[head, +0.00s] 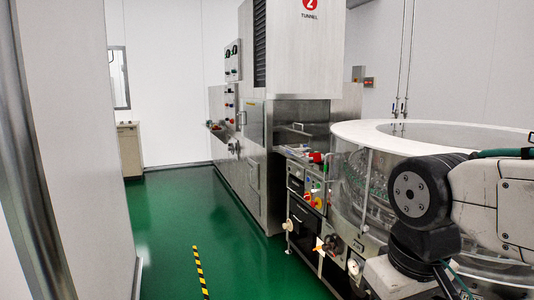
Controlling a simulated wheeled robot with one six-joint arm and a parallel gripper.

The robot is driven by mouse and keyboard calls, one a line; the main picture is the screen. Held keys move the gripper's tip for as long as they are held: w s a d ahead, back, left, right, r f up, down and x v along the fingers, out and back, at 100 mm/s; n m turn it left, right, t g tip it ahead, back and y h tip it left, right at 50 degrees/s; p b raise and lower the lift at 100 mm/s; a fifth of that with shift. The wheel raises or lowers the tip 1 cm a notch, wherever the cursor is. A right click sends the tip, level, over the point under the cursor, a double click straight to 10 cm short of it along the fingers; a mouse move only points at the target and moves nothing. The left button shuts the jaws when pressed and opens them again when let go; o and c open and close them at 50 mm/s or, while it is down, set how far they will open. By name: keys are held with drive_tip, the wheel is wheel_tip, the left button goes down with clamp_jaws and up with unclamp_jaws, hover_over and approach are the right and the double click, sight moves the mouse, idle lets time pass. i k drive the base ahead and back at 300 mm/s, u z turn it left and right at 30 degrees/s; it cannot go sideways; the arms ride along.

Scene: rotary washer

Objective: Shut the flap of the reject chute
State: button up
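The rotary washer (370,180), a round machine with clear side panels and a white top rim, stands at the right in the head view. Part of my arm, a dark joint with a pale link, covers its front right side. My gripper is outside the picture. I cannot make out the reject chute or its flap with certainty, so I cannot tell whether the flap is open or shut. They may be hidden behind my arm or out of frame.
A steel tunnel machine (300,75) stands behind the washer. A control panel with coloured knobs (312,200) is on the washer's left front. The green floor (175,215) is clear at the left, with a yellow-black strip (201,272). A white wall edge stands near left.

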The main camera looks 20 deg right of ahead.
sight(317, 157)
drive_tip(key=u, duration=0.15)
drive_tip(key=i, duration=0.8)
drive_tip(key=z, duration=0.45)
drive_tip(key=i, duration=2.15)
drive_tip(key=z, duration=0.55)
